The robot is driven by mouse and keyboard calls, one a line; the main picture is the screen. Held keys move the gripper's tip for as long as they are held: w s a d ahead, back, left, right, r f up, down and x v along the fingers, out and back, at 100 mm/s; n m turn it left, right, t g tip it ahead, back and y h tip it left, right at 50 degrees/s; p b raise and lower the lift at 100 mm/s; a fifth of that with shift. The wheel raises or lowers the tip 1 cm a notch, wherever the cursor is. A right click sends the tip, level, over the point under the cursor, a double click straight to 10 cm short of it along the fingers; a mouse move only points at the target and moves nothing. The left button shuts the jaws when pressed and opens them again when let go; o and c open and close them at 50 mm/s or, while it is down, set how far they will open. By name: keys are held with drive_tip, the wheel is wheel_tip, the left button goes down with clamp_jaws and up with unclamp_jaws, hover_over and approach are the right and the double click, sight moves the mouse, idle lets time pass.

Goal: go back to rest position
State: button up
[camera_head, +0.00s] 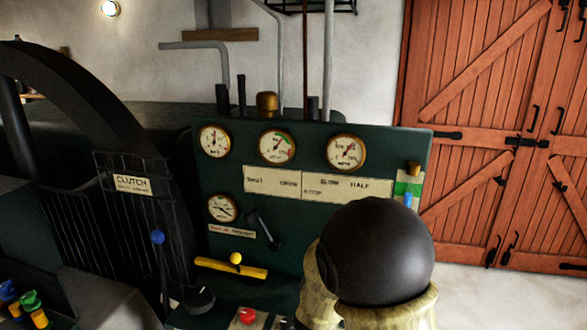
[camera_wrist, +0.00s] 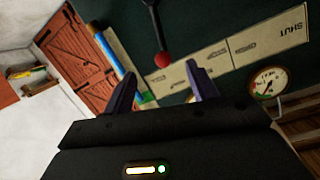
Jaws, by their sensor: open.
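My gripper (camera_wrist: 146,52) shows in the wrist view with its two dark fingers spread apart and nothing held between them. It faces the dark green control panel (camera_wrist: 235,20). A black lever with a red knob (camera_wrist: 162,60) hangs into the space just beyond the fingertips, in front of the cream label plate (camera_wrist: 195,72). I cannot tell whether a finger touches it. In the head view my arm covers the lower right of the panel (camera_head: 300,225), and my gripper is hidden behind it.
The panel carries several gauges (camera_head: 277,146), a yellow bar handle (camera_head: 231,267), a black lever (camera_head: 263,229) and a red button (camera_head: 247,315). Red wooden doors (camera_head: 480,120) and open floor lie right.

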drive_tip(key=s+d+f+n+g+y, duration=0.1)
drive_tip(key=s+n+g, duration=0.1)
drive_tip(key=s+g, duration=0.2)
drive_tip(key=s+d+f+n+g+y+p, duration=0.1)
drive_tip(key=s+g, duration=0.3)
drive_tip(key=s, duration=0.6)
drive_tip(key=s+d+f+n+g+y, duration=0.2)
drive_tip(key=s+f+n+g+y, duration=0.1)
drive_tip(key=s, duration=0.5)
drive_tip(key=shift+n+g+p, duration=0.3)
drive_tip(key=shift+n+g, duration=0.1)
